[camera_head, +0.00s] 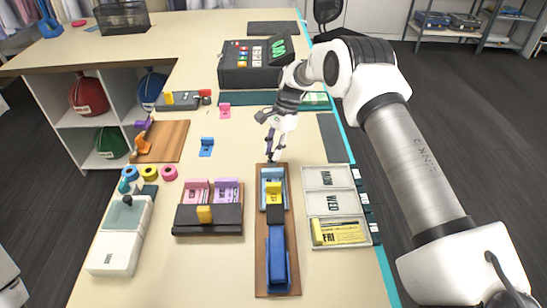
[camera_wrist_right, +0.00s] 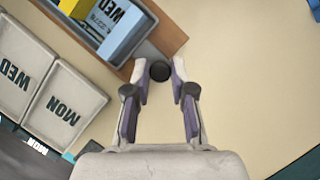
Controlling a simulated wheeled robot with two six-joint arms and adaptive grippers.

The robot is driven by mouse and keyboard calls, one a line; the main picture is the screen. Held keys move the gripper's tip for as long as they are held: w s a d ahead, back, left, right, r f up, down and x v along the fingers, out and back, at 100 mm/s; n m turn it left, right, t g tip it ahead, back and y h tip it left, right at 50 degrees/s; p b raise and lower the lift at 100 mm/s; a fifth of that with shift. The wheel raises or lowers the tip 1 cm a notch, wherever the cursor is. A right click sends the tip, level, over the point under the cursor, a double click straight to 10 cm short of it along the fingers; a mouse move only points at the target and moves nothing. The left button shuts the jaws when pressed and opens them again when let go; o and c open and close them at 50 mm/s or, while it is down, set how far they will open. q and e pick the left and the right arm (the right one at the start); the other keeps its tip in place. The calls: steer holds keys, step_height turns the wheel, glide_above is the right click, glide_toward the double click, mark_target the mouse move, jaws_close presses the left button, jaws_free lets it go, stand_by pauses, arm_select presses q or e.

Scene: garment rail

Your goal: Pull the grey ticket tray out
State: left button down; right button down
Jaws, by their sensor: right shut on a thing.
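My right gripper (camera_head: 271,156) reaches down at the far end of a long wooden base (camera_head: 262,280). In the right wrist view its fingers (camera_wrist_right: 160,75) are closed on a small round black knob (camera_wrist_right: 160,70) beside the end of the wooden base (camera_wrist_right: 160,42). Pale grey trays marked MON and WED (camera_head: 329,204) stand to the right. My left gripper is not in view.
A yellow FRI ticket (camera_head: 340,232) lies in the nearest day tray. A dark box with pink and lilac pieces (camera_head: 208,220) stands to the left. A black cash register (camera_head: 252,63) stands farther back. The tabletop between the small blue clip (camera_head: 206,147) and the gripper is clear.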

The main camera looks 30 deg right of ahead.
steer(key=c, duration=1.3)
jaws_free()
steer(key=shift+f, duration=0.1)
steer(key=o, duration=0.3)
steer(key=shift+w+d+f, duration=0.2)
steer(key=shift+w, duration=0.1)
steer(key=shift+r, duration=0.35)
steer(key=v, duration=1.1)
steer(key=shift+w+d+r, duration=0.1)
steer(key=shift+w+d, duration=0.05)
steer(key=shift+d, duration=0.1)
